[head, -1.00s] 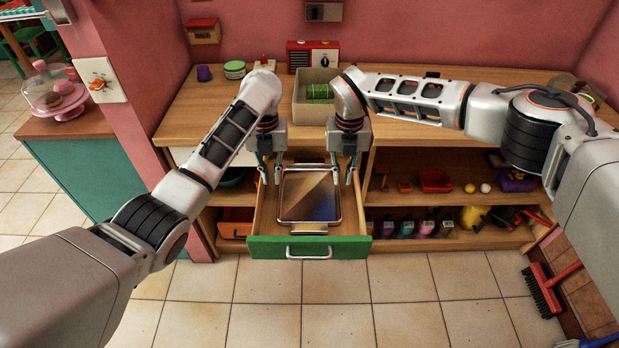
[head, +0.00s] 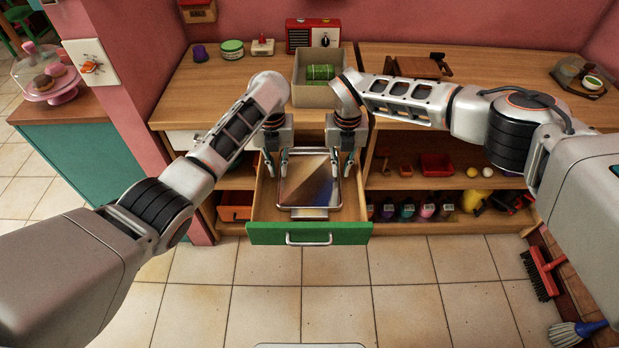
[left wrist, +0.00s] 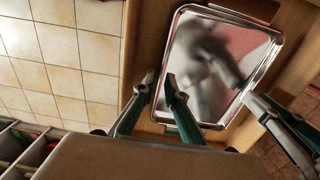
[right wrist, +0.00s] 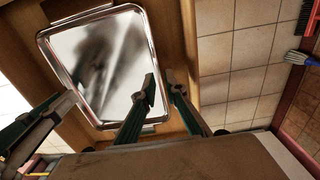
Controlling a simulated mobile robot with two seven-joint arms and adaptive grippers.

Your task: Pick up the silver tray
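The silver tray (head: 309,185) is a shiny rectangle with a raised rim, lying flat in the open drawer (head: 262,205) with the green front. My left gripper (head: 277,163) is open, pointing down at the tray's left side. In the left wrist view its fingers (left wrist: 160,82) are apart, one over the tray (left wrist: 215,60) and one outside its rim. My right gripper (head: 343,164) is open at the tray's right side. The right wrist view shows its fingers (right wrist: 160,84) likewise on either side of the rim of the tray (right wrist: 95,60). I cannot tell whether either touches it.
The worktop (head: 235,85) above holds a box (head: 318,92) with a green roll, a red radio (head: 312,36) and a brown board (head: 418,67). Open shelves (head: 450,185) with small items flank the drawer on the right. Tiled floor in front is clear.

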